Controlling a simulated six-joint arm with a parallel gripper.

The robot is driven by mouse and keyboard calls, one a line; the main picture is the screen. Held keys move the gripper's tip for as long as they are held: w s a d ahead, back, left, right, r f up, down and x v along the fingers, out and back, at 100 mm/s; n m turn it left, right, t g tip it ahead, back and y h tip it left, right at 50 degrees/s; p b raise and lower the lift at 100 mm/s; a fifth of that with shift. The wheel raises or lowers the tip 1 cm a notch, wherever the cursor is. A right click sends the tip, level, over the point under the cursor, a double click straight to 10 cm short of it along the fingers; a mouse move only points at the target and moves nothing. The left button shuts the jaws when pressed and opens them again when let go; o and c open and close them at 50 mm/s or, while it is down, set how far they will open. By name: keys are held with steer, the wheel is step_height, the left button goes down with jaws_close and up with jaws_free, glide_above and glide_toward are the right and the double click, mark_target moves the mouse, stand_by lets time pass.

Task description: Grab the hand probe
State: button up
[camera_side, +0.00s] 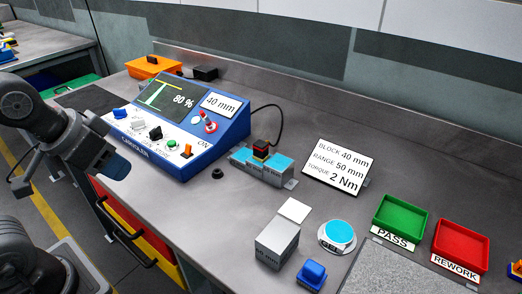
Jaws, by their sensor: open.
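The hand probe seems to be the small black-and-red piece (261,149) standing on a grey holder with light blue pads (272,171). A black cable loops from the blue console toward it. My gripper (116,164) is at the left, in front of the console and well apart from the probe. It is open and appears empty; its fingers are small and partly hidden by the wrist.
The blue console (192,128) with a screen stands between my gripper and the holder. A grey block (277,243), a blue-topped round gel pot (337,235), a blue block (312,275), a green tray (400,216) and a red tray (461,246) lie to the right.

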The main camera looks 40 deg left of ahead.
steer(key=o, duration=0.4)
steer(key=shift+c, duration=0.2)
steer(key=w+d+r+g, duration=0.1)
steer(key=w+r, duration=0.3)
steer(key=w, duration=0.4)
steer(key=w+d+r+g, duration=0.15)
steer(key=w+r, duration=0.25)
steer(key=w, duration=0.4)
steer(key=g, duration=0.3)
glide_above(263, 141)
step_height(263, 141, down, 6)
steer(key=f, duration=0.8)
steer(key=shift+w+a+f, duration=0.15)
steer(key=shift+w+f, duration=0.05)
steer(key=shift+f, duration=0.2)
steer(key=shift+s+f, duration=0.2)
steer(key=shift+f, duration=2.4)
